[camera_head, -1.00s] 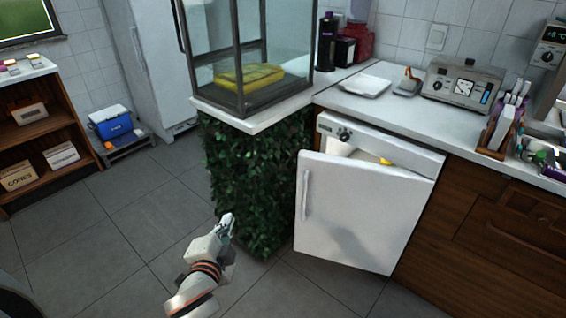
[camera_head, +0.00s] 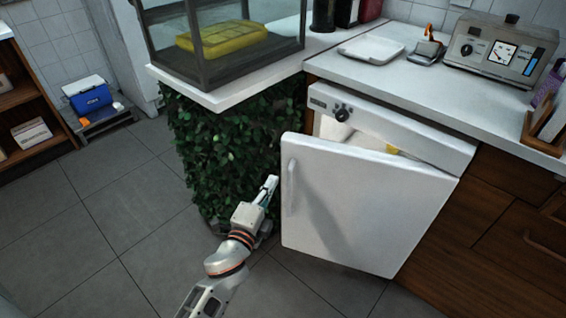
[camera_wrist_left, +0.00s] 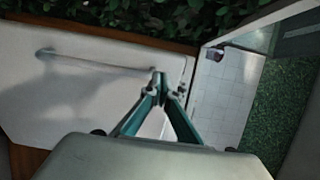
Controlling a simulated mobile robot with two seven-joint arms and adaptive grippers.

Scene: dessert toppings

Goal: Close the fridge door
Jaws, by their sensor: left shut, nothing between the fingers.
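The white fridge door (camera_head: 365,210) stands partly open under the counter. Its opening is on the left and top side, with a gap to the fridge body (camera_head: 405,128). Its vertical handle (camera_head: 292,188) is near the left edge. My left gripper (camera_head: 272,184) is shut and empty, just left of the door's handle edge in the head view. In the left wrist view my left gripper (camera_wrist_left: 161,76) shows near the end of the handle (camera_wrist_left: 95,62), over the door (camera_wrist_left: 60,100). I cannot tell whether it touches. My right gripper is not in view.
A leafy green block (camera_head: 215,150) stands left of the fridge under the white counter (camera_head: 375,75). A glass case with a yellow item (camera_head: 222,38) sits above it. Wooden cabinets (camera_head: 500,230) are on the right. Grey floor (camera_head: 110,230) is clear at left.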

